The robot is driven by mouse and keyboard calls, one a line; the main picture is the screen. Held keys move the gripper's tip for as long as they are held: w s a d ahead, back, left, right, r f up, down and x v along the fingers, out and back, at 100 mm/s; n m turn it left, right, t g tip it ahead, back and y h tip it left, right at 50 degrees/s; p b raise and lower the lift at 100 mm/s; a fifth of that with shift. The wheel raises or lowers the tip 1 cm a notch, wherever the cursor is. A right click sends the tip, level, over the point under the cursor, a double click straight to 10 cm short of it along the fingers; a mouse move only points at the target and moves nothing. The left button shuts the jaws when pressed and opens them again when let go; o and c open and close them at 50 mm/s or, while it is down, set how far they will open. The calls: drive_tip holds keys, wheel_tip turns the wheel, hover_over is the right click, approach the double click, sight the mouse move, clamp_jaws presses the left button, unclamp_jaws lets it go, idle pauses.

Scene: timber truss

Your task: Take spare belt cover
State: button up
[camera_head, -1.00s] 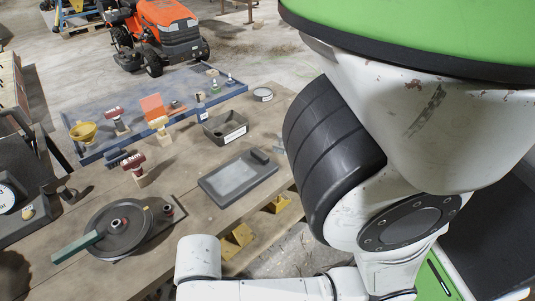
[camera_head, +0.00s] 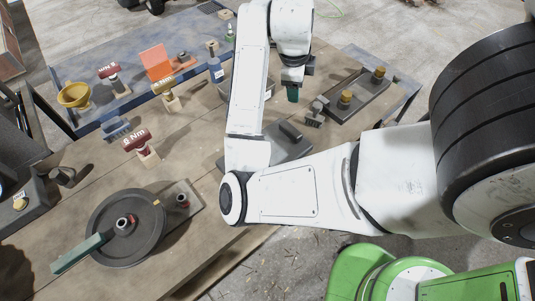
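Which object is the spare belt cover I cannot tell for sure. A flat grey panel with a dark raised handle (camera_head: 291,133) lies on the workbench, partly hidden beneath my arm. A dark plate with two brass-coloured knobs (camera_head: 358,98) lies to its right. My gripper (camera_head: 293,93) hangs over the bench, above and beyond the grey panel and left of the knobbed plate. Its fingers are small and dark, with a greenish tip; whether they are open or hold anything is not clear.
A dark disc with a green-handled bar (camera_head: 125,228) sits at the left front of the wooden bench (camera_head: 205,135). Red-topped torque tools (camera_head: 138,141), a yellow funnel (camera_head: 75,94) and an orange piece (camera_head: 157,62) stand behind. A grey bin is partly hidden behind my arm.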

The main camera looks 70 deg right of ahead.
drive_tip(key=a+f+m+y, duration=0.2)
drive_tip(key=a+m+y, duration=0.1)
drive_tip(key=m, duration=0.3)
drive_tip(key=m+b, duration=0.1)
drive_tip(key=b, duration=0.1)
hover_over(291, 128)
drive_tip(key=f, duration=0.5)
drive_tip(key=shift+w+a+f, duration=0.1)
drive_tip(key=shift+w+f, duration=0.2)
drive_tip(key=f, duration=0.4)
drive_tip(key=shift+s, duration=0.3)
drive_tip(key=shift+f, duration=0.6)
drive_tip(key=shift+c, duration=0.2)
clamp_jaws()
